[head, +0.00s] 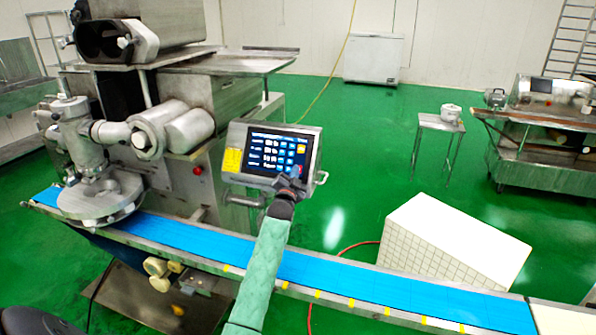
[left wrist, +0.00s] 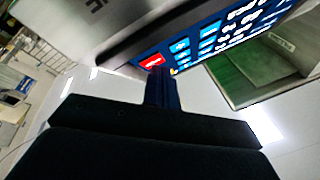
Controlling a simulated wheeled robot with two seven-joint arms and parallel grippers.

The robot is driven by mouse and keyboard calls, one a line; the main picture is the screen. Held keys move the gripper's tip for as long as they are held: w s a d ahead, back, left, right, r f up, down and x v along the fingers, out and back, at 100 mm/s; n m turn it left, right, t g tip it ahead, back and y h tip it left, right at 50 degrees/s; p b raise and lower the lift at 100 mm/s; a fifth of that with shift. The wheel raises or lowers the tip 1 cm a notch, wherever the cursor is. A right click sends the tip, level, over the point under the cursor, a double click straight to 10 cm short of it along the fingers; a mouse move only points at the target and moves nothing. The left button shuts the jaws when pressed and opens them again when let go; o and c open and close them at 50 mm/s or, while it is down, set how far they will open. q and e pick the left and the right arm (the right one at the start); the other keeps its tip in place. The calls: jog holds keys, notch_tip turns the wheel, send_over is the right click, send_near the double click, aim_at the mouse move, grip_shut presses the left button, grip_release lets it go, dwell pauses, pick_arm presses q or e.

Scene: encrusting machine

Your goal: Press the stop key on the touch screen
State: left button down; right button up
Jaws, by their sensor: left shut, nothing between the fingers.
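The touch screen (head: 272,153) is a tilted panel in a grey metal frame, lit dark blue with rows of blue and white keys. My left gripper (head: 294,178) is shut and empty in front of the screen's lower right part and hides some of it. In the left wrist view the screen (left wrist: 210,42) shows at an angle, with a red key (left wrist: 152,61) at its corner. The closed fingertips (left wrist: 162,74) are right by this red key; I cannot tell if they touch. The key's label is too small to read. My right gripper is not in view.
The encrusting machine (head: 190,90) stands behind and left of the screen. A blue conveyor belt (head: 380,287) runs below my left arm. A white tiled block (head: 450,240) stands at the right. The green floor (head: 350,150) right of the screen is clear.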

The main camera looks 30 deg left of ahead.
pick_arm(q)
jog(key=shift+w+f, duration=0.1)
dwell(0.6)
jog(key=shift+s+d+r+p, duration=0.1)
jog(key=shift+s+r+p, duration=0.3)
jog(key=shift+s, duration=0.2)
jog(key=s+r+p, duration=0.1)
jog(key=s+p, duration=0.1)
jog(key=s+d+r+p, duration=0.1)
jog(key=s, duration=0.1)
jog(key=shift+s+r, duration=0.1)
jog(key=shift+r, duration=0.2)
dwell(0.8)
